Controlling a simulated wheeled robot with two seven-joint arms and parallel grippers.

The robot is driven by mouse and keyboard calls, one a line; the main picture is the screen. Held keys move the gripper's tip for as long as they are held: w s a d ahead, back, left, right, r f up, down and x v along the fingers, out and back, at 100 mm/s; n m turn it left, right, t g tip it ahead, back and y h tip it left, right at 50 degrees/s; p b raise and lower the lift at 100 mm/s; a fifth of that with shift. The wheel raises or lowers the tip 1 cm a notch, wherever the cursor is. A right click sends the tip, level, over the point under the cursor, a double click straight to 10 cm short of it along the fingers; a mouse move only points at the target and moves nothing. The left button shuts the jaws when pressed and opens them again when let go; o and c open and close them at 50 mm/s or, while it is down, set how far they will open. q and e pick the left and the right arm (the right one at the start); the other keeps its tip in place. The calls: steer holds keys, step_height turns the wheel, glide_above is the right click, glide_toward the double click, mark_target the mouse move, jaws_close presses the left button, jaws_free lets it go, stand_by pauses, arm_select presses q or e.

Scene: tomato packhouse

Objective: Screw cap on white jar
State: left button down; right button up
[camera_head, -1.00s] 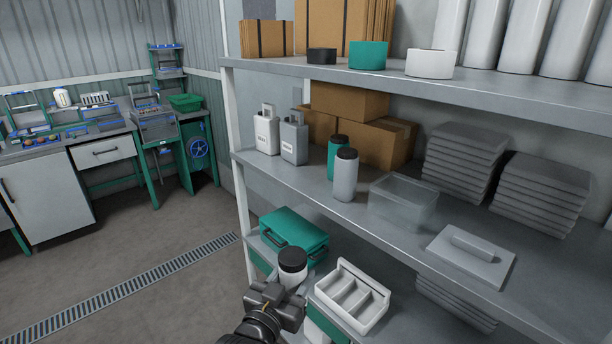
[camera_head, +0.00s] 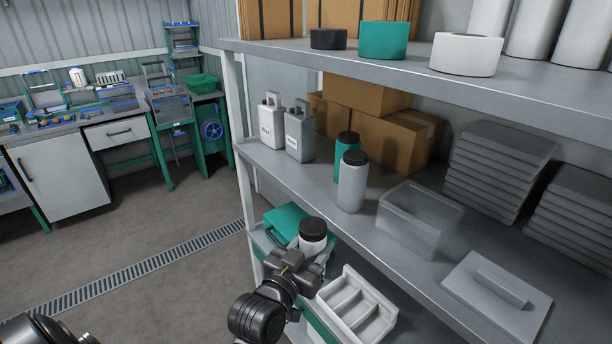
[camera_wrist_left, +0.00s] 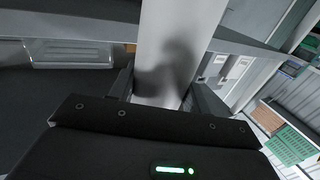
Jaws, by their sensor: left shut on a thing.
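My left gripper (camera_head: 302,262) is shut on a white jar (camera_head: 311,243) and holds it upright beside the shelving, just left of the middle shelf's front edge. A black cap (camera_head: 312,226) sits on top of the jar; I cannot tell how tightly it is screwed. In the left wrist view the white jar (camera_wrist_left: 176,45) runs up between the fingers and out of the top of the picture, so its cap is not seen there. My right gripper is not in view.
The middle shelf (camera_head: 300,175) carries a grey bottle (camera_head: 352,184), a green bottle (camera_head: 344,152), two jugs (camera_head: 299,133) and a clear box (camera_head: 418,222). Below are a green case (camera_head: 284,222) and a white divided tray (camera_head: 350,308). The floor to the left is clear.

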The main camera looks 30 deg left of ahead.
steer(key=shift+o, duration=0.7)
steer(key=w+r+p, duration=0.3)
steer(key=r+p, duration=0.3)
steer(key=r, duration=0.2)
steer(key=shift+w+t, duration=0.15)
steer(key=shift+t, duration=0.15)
arm_select(q)
steer(key=w+a+r+p, duration=0.2)
steer(key=w+a+r, duration=0.1)
steer(key=r, duration=0.4)
steer(key=w+a+r+p, duration=0.2)
steer(key=w+a+r, duration=0.2)
steer(key=a+r, duration=0.2)
steer(key=w+a+r+p, duration=0.2)
steer(key=w+a+r, duration=0.1)
steer(key=r, duration=0.5)
steer(key=shift+w+a+r, duration=0.25)
steer(key=shift+a+r, duration=0.15)
steer(key=shift+a, duration=0.4)
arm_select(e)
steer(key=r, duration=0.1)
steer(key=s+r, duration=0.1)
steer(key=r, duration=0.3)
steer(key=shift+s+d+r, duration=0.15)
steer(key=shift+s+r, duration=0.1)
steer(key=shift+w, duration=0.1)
